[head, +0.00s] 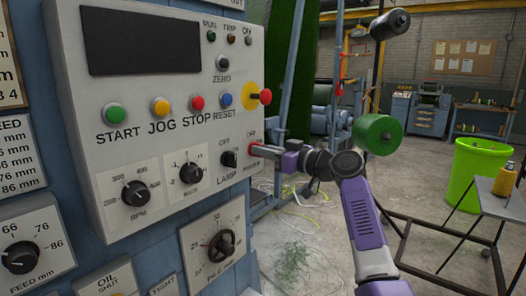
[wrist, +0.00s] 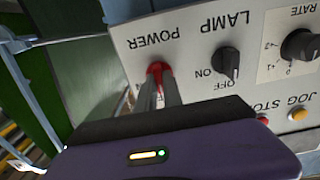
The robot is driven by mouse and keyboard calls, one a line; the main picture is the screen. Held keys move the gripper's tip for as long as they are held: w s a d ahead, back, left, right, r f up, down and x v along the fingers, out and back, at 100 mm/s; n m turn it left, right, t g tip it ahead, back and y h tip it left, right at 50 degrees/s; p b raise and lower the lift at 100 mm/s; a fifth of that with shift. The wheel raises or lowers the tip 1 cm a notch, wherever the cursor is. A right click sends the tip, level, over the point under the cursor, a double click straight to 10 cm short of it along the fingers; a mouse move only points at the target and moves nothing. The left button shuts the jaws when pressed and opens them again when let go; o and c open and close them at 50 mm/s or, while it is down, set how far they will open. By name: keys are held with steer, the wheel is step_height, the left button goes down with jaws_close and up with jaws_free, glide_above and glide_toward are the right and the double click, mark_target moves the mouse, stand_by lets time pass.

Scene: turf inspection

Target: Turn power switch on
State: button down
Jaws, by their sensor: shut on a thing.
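The power switch (wrist: 156,70) is a red part at the lower right of the grey control panel (head: 150,60), above the word POWER in the head view. In the head view it shows as a bit of red (head: 252,149) at my fingertips. My gripper (head: 258,149) reaches to the panel from the right and is shut on the switch. In the wrist view my two narrow grey fingers (wrist: 159,82) meet the red part and hide much of it. I cannot tell which way the switch is set.
A black lamp knob (head: 228,159) sits just left of the switch. A red mushroom button on a yellow disc (head: 251,96) juts out above my gripper. Start, jog, stop and reset buttons (head: 197,103) lie further left. Open floor with loose cables (head: 300,240) is at the right.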

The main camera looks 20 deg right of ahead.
steer(key=shift+m, duration=0.3)
steer(key=shift+w+d+f+m+p, duration=0.1)
steer(key=shift+m+p, duration=1.75)
steer(key=shift+m, duration=2.45)
steer(key=shift+d+f+m+p, duration=0.1)
steer(key=shift+m+p, duration=1.7)
steer(key=shift+m, duration=2.5)
steer(key=c, duration=1.5)
jaws_free()
steer(key=shift+b+v, duration=0.65)
steer(key=shift+v, duration=3.3)
